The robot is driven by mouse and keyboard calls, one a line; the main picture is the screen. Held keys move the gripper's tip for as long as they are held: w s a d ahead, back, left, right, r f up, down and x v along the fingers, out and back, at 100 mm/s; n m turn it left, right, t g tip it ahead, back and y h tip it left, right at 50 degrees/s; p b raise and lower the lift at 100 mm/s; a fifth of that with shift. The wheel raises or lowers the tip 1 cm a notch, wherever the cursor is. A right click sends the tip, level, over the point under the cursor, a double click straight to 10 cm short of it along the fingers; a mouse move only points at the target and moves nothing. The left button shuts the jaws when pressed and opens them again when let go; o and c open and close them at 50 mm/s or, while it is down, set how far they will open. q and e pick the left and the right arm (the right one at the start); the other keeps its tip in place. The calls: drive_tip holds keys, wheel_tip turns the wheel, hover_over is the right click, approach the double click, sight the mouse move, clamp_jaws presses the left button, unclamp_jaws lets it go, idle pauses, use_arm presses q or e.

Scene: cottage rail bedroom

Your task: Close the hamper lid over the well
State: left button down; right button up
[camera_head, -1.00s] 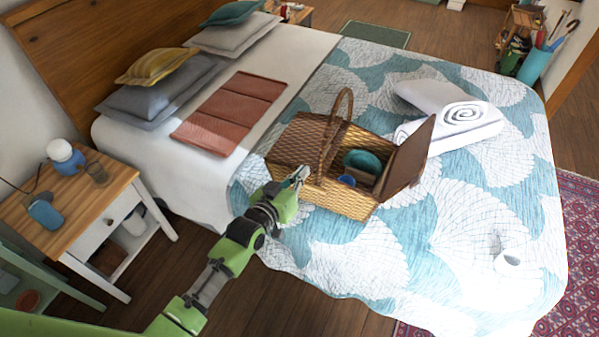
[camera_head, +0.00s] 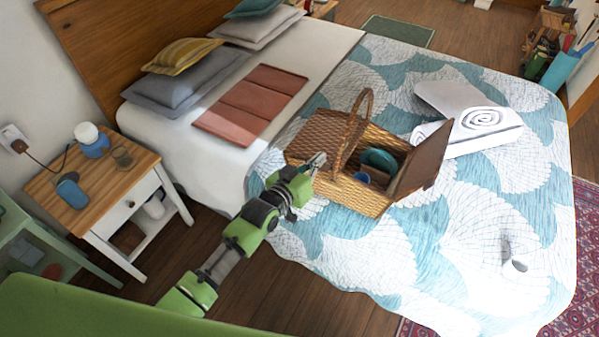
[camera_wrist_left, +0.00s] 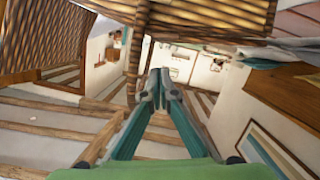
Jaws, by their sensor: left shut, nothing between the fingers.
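The wicker hamper (camera_head: 345,197) stands on the bed with an arched handle (camera_head: 352,128) over its middle. Its left lid (camera_head: 316,136) lies flat and shut. Its right lid (camera_head: 424,160) stands open, tilted up and outward, leaving the right well uncovered. A teal bowl (camera_head: 380,159) and a smaller blue item (camera_head: 361,177) show inside the well. My left gripper (camera_head: 318,160) is shut and empty at the hamper's near side, left of the handle's base; contact is unclear. In the left wrist view, its closed fingertips (camera_wrist_left: 161,84) are near the handle (camera_wrist_left: 138,50). My right gripper is out of view.
The patterned cover (camera_head: 400,255) between is clear. A nightstand (camera_head: 105,180) stands at the left.

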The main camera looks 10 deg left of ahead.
use_arm(q)
drive_tip(key=b+v, duration=0.3)
drive_tip(key=v, duration=0.7)
drive_tip(key=s+a+f+g+y+b, duration=0.1)
drive_tip(key=s+a+f+g, duration=0.2)
drive_tip(key=f, duration=0.8)
drive_tip(key=s+a+f+g+y, duration=0.1)
drive_tip(key=s+a+f+y, duration=0.3)
drive_tip(key=f, duration=0.7)
drive_tip(key=s+a+f+g+h+b, duration=0.15)
drive_tip(key=s+f, duration=0.35)
drive_tip(key=f, duration=0.6)
drive_tip(key=s+a+f+g+y, duration=0.1)
drive_tip(key=s+a+f+g, duration=0.1)
drive_tip(key=s+f, duration=0.5)
drive_tip(key=s+a+f+g, duration=0.2)
drive_tip(key=s+f, duration=0.5)
drive_tip(key=s, duration=0.9)
drive_tip(key=s+a+f+m+g+y, duration=0.1)
drive_tip(key=s+a+f+g, duration=0.1)
drive_tip(key=s+f, duration=0.5)
drive_tip(key=s+g+b, duration=0.1)
drive_tip(key=s, duration=0.3)
drive_tip(key=shift+s+a+y, duration=0.15)
drive_tip(key=shift+a+y, duration=0.05)
drive_tip(key=shift+y, duration=0.15)
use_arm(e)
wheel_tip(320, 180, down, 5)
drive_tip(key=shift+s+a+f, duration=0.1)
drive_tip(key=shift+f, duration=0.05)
